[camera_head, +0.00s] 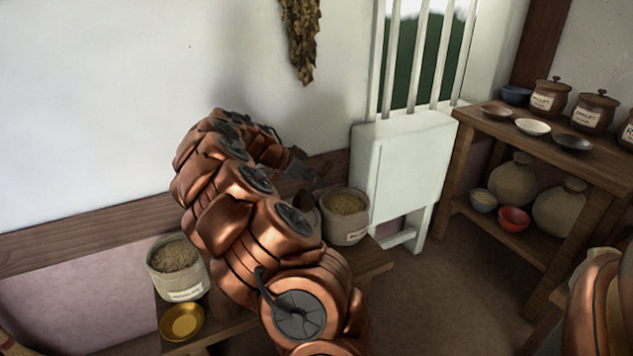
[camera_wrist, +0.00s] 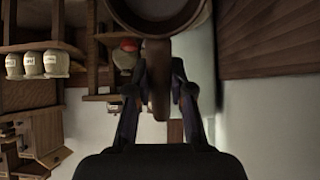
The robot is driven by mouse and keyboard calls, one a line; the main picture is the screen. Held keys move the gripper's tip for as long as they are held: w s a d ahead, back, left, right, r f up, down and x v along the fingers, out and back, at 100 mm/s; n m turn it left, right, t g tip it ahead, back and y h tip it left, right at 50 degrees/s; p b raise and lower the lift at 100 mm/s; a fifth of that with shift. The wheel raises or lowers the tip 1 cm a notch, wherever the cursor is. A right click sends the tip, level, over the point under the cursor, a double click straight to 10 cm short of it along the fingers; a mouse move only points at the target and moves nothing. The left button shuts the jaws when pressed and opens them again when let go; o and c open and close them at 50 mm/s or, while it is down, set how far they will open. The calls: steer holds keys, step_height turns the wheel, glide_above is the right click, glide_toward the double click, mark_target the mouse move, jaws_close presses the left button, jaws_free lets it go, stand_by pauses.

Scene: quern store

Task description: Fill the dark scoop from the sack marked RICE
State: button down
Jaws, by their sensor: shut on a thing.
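My gripper (camera_wrist: 161,98) is shut on the brown handle of the dark scoop (camera_wrist: 158,28), whose round bowl fills the top of the wrist view. In the head view my gripper (camera_head: 308,172) is beyond my copper arm, close to the right sack (camera_head: 345,232). The scoop there is mostly hidden behind my arm. That open sack holds tan grain and stands at the bench's far end; its label is too small to read surely. A second open sack (camera_head: 180,285), with brownish grain and an unreadable label, stands at the near left.
A brass bowl (camera_head: 182,321) sits before the left sack on the bench (camera_head: 373,260). A white panel with bars (camera_head: 398,170) stands just right of the right sack. Shelves (camera_head: 550,150) with labelled jars (camera_head: 549,98) and bowls are at right, across clear floor.

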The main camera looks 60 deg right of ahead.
mark_target(305, 198)
steer(key=shift+f+b, duration=0.35)
steer(key=shift+f, duration=2.45)
steer(key=shift+w+a+p, duration=0.65)
steer(key=shift+w+a, duration=0.4)
steer(key=shift+a, duration=0.3)
steer(key=shift+a+p, duration=0.1)
steer(key=shift+p, duration=0.2)
steer(key=shift+s+d+f+t+y+p, duration=0.15)
steer(key=shift+d+f+t+y+p, duration=0.2)
steer(key=shift+p, duration=0.65)
steer(key=p, duration=0.1)
steer(key=y+p, duration=0.1)
steer(key=p, duration=0.1)
steer(key=shift+s+d+f+t, duration=0.25)
steer(key=shift+s+f+t, duration=0.05)
steer(key=shift+f+t, duration=0.05)
